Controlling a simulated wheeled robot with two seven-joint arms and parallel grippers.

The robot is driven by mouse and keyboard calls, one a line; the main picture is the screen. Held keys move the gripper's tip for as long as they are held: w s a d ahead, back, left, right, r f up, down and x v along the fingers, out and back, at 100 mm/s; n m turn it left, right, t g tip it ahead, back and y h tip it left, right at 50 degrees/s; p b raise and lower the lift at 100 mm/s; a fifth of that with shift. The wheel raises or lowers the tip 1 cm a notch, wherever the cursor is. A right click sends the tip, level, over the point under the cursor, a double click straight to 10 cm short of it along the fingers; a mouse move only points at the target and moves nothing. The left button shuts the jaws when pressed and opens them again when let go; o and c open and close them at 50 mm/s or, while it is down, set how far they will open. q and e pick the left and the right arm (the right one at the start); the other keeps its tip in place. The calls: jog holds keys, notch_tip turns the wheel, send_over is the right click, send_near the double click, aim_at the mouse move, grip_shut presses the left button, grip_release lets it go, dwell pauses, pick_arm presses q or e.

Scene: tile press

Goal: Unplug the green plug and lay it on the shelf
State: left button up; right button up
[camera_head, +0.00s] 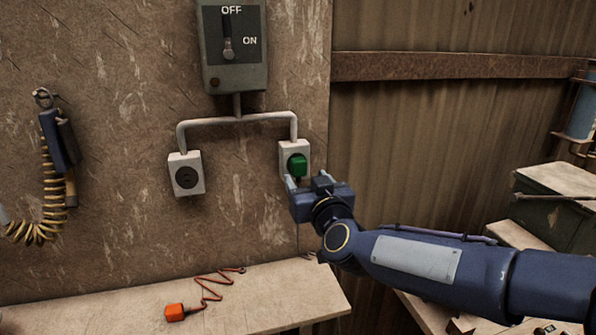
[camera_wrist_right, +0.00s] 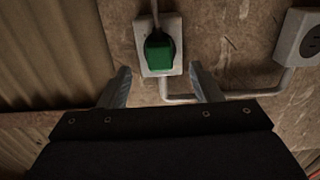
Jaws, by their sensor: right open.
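The green plug (camera_head: 298,165) sits in the right-hand white wall socket (camera_head: 287,150). My right gripper (camera_head: 298,181) is just below and in front of it. In the right wrist view the green plug (camera_wrist_right: 158,55) shows between and beyond the two open fingers (camera_wrist_right: 165,84), with no finger seen touching it. The shelf (camera_head: 270,295) is the pale board along the wall below the sockets. My left gripper is not in view.
An orange plug (camera_head: 175,312) with a coiled red cord lies on the shelf. The left socket (camera_head: 186,173) is empty. A blue handset (camera_head: 60,140) hangs left. The shelf's right part is clear.

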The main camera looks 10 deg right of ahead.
aim_at(300, 170)
jog(key=shift+w, duration=2.65)
grip_shut()
jog(key=shift+s+a, duration=0.1)
jog(key=shift+s+p, duration=0.65)
jog(key=shift+s, duration=2.3)
jog(key=shift+f, duration=0.1)
